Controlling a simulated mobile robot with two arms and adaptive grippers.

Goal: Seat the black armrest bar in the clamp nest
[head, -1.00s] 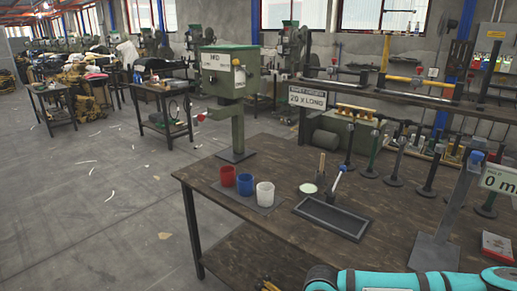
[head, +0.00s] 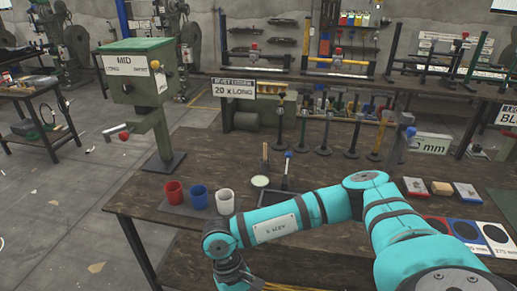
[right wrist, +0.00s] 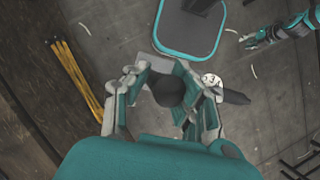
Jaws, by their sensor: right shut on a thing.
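My right gripper (right wrist: 172,84) is shut on a dark, rounded thing (right wrist: 168,92), seen nearly end-on between its fingers in the right wrist view. It looks like the black armrest bar, but its length is mostly hidden. A black tapered piece (right wrist: 236,97) beside a round white label shows just right of the fingers; I cannot tell whether it belongs to the held thing. In the head view my right gripper (head: 238,282) is cut off by the bottom edge. What looks like my left gripper (right wrist: 250,39) is small in the right wrist view. I cannot identify the clamp nest with certainty.
The wooden bench (head: 135,200) carries red (head: 173,192), blue (head: 198,197) and white (head: 225,201) cups. A green press marked MID (head: 137,75) stands at its left corner. Several upright posts and a rack with a yellow bar (head: 337,62) are behind. Yellow sticks (right wrist: 78,80) lie on the bench.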

